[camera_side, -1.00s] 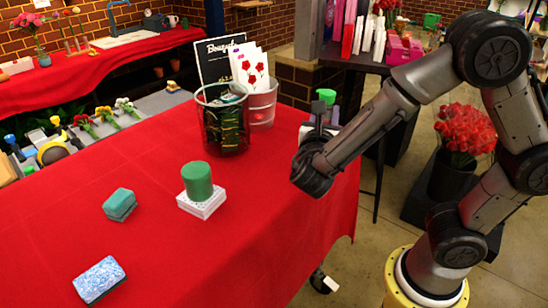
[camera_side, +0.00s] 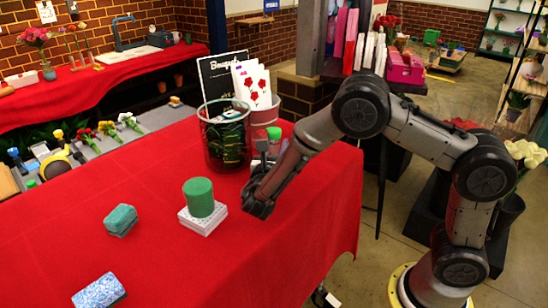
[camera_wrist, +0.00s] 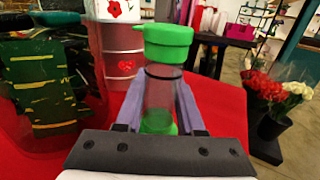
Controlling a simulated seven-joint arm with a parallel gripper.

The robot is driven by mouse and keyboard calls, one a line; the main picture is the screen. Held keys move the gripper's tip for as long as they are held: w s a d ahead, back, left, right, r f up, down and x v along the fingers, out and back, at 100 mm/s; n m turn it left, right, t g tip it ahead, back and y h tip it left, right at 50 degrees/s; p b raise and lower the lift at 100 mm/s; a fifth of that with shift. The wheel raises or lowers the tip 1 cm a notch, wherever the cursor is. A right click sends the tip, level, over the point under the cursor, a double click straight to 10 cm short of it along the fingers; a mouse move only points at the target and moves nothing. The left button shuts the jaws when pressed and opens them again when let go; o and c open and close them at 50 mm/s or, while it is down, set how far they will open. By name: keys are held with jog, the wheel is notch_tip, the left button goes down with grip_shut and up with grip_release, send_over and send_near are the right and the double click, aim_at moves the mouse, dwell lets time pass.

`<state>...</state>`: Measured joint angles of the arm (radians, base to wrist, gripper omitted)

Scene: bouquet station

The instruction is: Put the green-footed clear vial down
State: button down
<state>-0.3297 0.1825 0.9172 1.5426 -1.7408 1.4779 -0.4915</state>
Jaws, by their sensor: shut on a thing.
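The green-footed clear vial (camera_wrist: 162,92) stands roughly upright between the fingers of my gripper (camera_wrist: 159,108) in the wrist view. It has a green lid, a dark ring below the lid, a clear body and a green foot. My gripper is shut on its body. In the side view the vial's green lid (camera_side: 274,133) shows above my gripper (camera_side: 264,155), and the rest of it is mostly hidden. My gripper is over the red-covered table (camera_side: 225,260), just right of the wire basket. Whether the foot touches the cloth is hidden.
A teal sponge (camera_side: 120,220) and a blue sponge (camera_side: 99,292) lie further left. The front right cloth is clear.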

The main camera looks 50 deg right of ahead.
jog(key=shift+w+f, duration=0.3)
jog(key=shift+f, duration=0.05)
jog(key=shift+w+f, duration=0.2)
jog(key=shift+f, duration=1.5)
jog(key=shift+f, duration=0.15)
jog(key=c, duration=0.5)
grip_release()
